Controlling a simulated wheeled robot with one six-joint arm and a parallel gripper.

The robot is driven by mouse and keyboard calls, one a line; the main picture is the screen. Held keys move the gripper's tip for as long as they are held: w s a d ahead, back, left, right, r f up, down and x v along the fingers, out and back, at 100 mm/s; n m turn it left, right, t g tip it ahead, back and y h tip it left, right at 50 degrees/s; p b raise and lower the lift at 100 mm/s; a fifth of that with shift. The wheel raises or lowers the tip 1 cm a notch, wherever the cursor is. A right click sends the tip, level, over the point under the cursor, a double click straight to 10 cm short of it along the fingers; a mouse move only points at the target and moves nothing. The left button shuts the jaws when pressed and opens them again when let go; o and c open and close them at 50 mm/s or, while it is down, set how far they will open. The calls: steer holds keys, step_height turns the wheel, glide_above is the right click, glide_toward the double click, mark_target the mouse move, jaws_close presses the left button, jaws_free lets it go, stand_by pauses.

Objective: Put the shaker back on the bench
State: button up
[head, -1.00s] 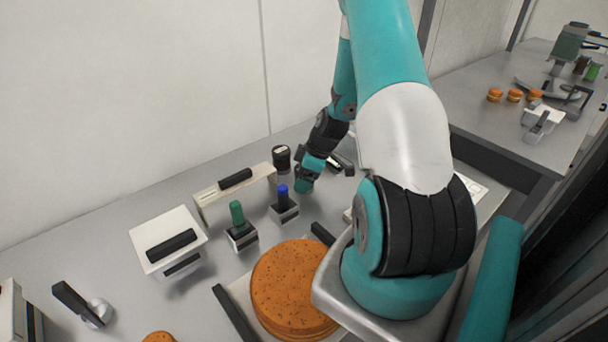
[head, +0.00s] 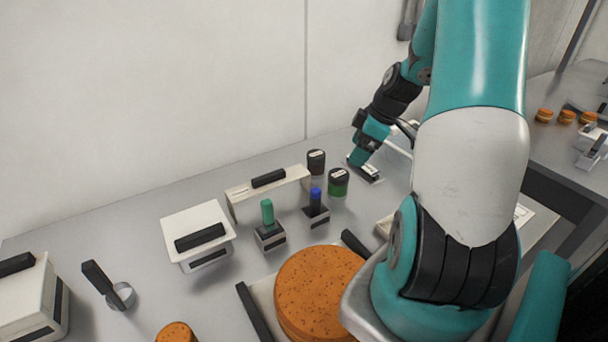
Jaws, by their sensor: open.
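A green shaker (head: 338,186) with a black lid stands upright on the bench (head: 130,220). A dark shaker (head: 316,164) with a pale label on its lid stands close behind it, to the left. The frame does not show which of the two the task means. My gripper (head: 360,160) is open, to the right of the green shaker and apart from it. Its fingers are small and partly hidden by its own body, and I see nothing held between them.
A small dark and silver item (head: 372,173) lies just beside my gripper. A cream bridge-shaped stand (head: 240,200), green-handled (head: 267,212) and blue-handled (head: 316,197) tools, a white lidded box (head: 197,225) and a large orange round (head: 318,288) stand nearby. Bare bench lies at left.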

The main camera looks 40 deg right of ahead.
steer(key=w+a+r+g, duration=0.1)
steer(key=a+r, duration=0.2)
steer(key=a, duration=0.5)
steer(key=w+a+r+y, duration=0.1)
steer(key=a+r, duration=0.2)
steer(key=a, duration=0.4)
steer(key=w+a+r+g, duration=0.1)
steer(key=w+a+r, duration=0.15)
steer(key=a, duration=0.55)
steer(key=s+a+r+g, duration=0.1)
steer(key=s+a+r, duration=0.1)
steer(key=s+a, duration=0.6)
steer(key=s+a+r+g, duration=0.1)
steer(key=s+a+r, duration=0.2)
steer(key=s+a, duration=0.5)
steer(key=shift+a+n+y, duration=0.4)
steer(key=shift+a, duration=0.35)
